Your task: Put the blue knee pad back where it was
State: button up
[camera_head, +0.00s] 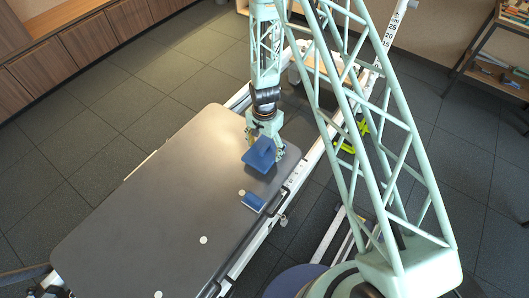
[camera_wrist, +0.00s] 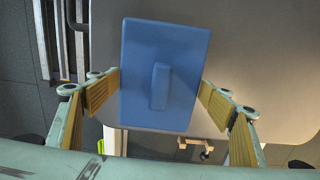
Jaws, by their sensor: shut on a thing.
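The blue knee pad (camera_wrist: 172,60) is a flat rectangle with a raised bar on its face. It fills the space between the yellow-lined fingers of my gripper (camera_wrist: 160,98) in the wrist view. In the head view the pad (camera_head: 259,155) is at the end of my gripper (camera_head: 264,143), over the far right corner of the dark table (camera_head: 150,190). My gripper is shut on the pad. I cannot tell how far the pad is above the table top.
A small blue block (camera_head: 253,201) sits at the table's right edge. Several white discs (camera_head: 203,240) dot the table top. A white rail frame (camera_head: 325,235) runs along the right side. Wooden cabinets (camera_head: 85,42) line the back left. Most of the table top is clear.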

aim_at(265, 147)
jog(key=shift+f, duration=1.2)
jog(key=shift+f+b, duration=0.15)
jog(key=shift+b, duration=0.15)
jog(key=o, duration=0.9)
jog(key=shift+r+p, duration=1.1)
jog(key=shift+r, duration=5.05)
